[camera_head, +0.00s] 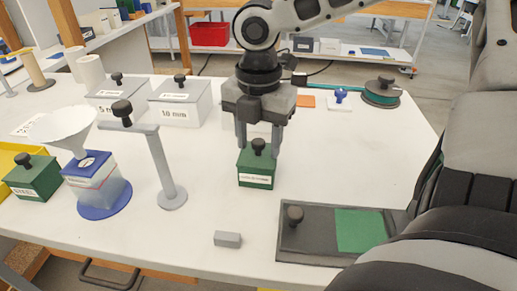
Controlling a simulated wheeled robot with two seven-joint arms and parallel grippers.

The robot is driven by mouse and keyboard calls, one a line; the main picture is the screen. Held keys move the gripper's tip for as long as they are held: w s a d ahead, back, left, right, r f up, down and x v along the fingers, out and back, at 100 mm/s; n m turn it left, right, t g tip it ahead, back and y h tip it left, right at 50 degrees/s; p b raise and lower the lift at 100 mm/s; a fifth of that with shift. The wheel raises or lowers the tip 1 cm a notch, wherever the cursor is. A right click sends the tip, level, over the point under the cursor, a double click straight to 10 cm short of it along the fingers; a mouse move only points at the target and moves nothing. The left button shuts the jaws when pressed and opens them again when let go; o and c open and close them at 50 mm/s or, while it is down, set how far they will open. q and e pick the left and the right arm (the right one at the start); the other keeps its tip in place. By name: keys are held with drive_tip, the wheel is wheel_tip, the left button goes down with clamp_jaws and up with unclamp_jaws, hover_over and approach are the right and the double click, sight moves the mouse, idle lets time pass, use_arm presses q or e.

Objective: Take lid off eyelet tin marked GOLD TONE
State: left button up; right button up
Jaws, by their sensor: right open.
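A dark green tin (256,172) stands on the white table near the middle. Its lid has a black knob (258,145). A white label is on its front, but the print is too small to read surely. My right gripper (259,152) points straight down over this tin. Its fingers are open, one on each side of the knob, close to the lid. I cannot tell whether they touch it. A second green tin (35,180) with a black knob and a white label stands at the far left. My left gripper is not in view.
A white funnel (62,128) sits over a blue-based container (97,185) on the left. A grey post stand (168,175) is left of the middle tin. Labelled grey boxes (181,104) stand behind. In front are a small grey block (227,239) and a dark plate (310,238) with a green patch.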

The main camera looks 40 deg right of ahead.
drive_tip(key=c, duration=1)
drive_tip(key=shift+r, duration=0.1)
drive_tip(key=shift+c, duration=0.2)
